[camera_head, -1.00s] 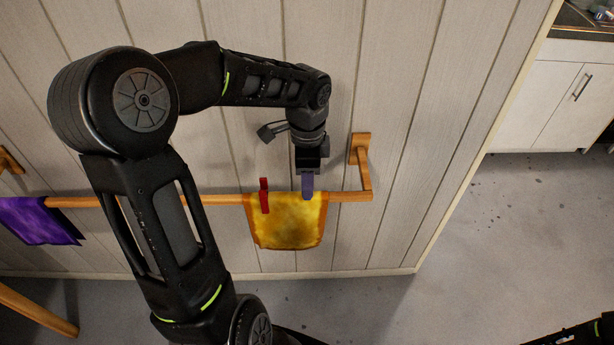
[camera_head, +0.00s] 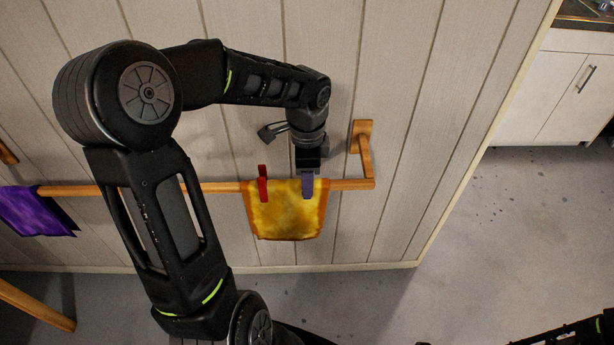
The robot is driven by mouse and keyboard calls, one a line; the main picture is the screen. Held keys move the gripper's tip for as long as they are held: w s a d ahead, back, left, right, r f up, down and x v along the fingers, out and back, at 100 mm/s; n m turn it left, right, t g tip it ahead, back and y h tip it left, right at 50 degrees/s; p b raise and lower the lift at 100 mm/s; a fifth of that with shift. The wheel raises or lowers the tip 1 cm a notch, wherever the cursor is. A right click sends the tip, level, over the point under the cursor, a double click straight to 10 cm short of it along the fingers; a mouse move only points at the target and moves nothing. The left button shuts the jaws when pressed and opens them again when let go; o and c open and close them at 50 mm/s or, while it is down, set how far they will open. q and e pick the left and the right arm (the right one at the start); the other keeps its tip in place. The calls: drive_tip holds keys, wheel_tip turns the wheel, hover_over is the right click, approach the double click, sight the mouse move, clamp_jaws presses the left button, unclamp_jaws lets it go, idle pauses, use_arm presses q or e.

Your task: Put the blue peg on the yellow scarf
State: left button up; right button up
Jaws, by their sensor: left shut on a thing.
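The yellow scarf (camera_head: 286,218) hangs over a wooden rail, near the rail's right end. The blue peg (camera_head: 307,187), a purplish blue, is upright at the scarf's top edge, on its right side. My left gripper (camera_head: 307,172) is above the rail and shut on the blue peg, with the peg's lower part over the scarf. Whether the peg's legs straddle the cloth cannot be told from here. A red peg (camera_head: 263,184) sits on the scarf's top edge to the left. My right gripper is out of view.
The wooden rail (camera_head: 222,187) runs along a panelled wall, held by a bracket (camera_head: 363,150) close to the right of the gripper. A purple scarf (camera_head: 35,212) hangs at the far left. A white cabinet (camera_head: 567,95) stands at the upper right.

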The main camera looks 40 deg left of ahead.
use_arm(q)
drive_tip(key=shift+f, duration=0.3)
idle(0.7)
drive_tip(key=o, duration=1.4)
wheel_tip(320, 180, up, 8)
drive_tip(key=shift+f+b, duration=0.1)
drive_tip(key=shift+b, duration=0.2)
